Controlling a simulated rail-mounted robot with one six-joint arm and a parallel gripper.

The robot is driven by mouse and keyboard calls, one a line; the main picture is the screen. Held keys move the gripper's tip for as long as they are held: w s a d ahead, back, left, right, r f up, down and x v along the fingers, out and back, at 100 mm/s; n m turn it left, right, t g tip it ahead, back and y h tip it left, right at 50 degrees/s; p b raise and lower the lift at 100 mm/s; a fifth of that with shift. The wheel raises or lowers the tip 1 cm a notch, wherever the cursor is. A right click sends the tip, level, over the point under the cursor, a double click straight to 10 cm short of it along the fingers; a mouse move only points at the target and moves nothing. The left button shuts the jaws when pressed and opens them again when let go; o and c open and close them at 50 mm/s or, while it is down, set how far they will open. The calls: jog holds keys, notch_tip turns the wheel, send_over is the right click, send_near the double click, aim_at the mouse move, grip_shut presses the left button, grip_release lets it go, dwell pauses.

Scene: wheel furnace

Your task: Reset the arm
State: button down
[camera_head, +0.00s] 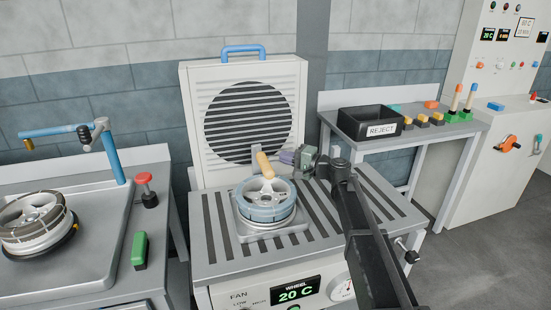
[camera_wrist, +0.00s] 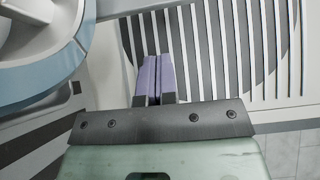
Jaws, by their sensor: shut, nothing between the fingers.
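My arm reaches in from the lower right in the head view. My gripper (camera_head: 287,157) is beside and a little above the wheel (camera_head: 264,208), which sits on a square plate on the slotted cooling bench (camera_head: 210,258). In the wrist view the purple fingers of my gripper (camera_wrist: 152,80) are together, with nothing between them. The wheel's bluish rim (camera_wrist: 40,75) shows at the upper left there, apart from the fingers. A tan wooden handle (camera_head: 265,165) stands tilted over the wheel in the head view; what it is fixed to is not clear.
A fan panel (camera_head: 248,75) with a blue handle stands behind the bench. At left, another wheel (camera_head: 35,225) sits on a grey machine with a blue arm. A black REJECT bin (camera_head: 369,122) and a control cabinet (camera_head: 505,140) stand at right. The bench's right side is clear beneath my arm.

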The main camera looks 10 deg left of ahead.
jog(key=v, duration=0.9)
jog(key=s+d+f+n+g+h+p, duration=0.1)
jog(key=s+d+h+p, duration=0.1)
jog(key=s, duration=0.3)
jog(key=s+d+f+h+p, duration=0.2)
jog(key=s+d+h+p, duration=0.1)
jog(key=s+d, duration=0.2)
jog(key=s+d+f+n+g+h+p, duration=0.1)
jog(key=s+d+h+p, duration=0.1)
jog(key=s, duration=0.4)
jog(key=shift+s+d+f+n+g+h, duration=0.3)
jog(key=shift+d+f+h, duration=0.05)
jog(key=shift+d+h, duration=0.4)
jog(key=s+d+f+g+h+p, duration=0.1)
jog(key=s+d+h+p, duration=0.3)
jog(key=s+d+h, duration=0.5)
jog(key=s+d, duration=0.4)
jog(key=d, duration=0.2)
jog(key=shift+f+g, duration=0.2)
jog(key=shift+g, duration=0.2)
jog(key=c, duration=1.8)
grip_release()
jog(key=shift+s+d, duration=0.1)
jog(key=shift+c, duration=0.2)
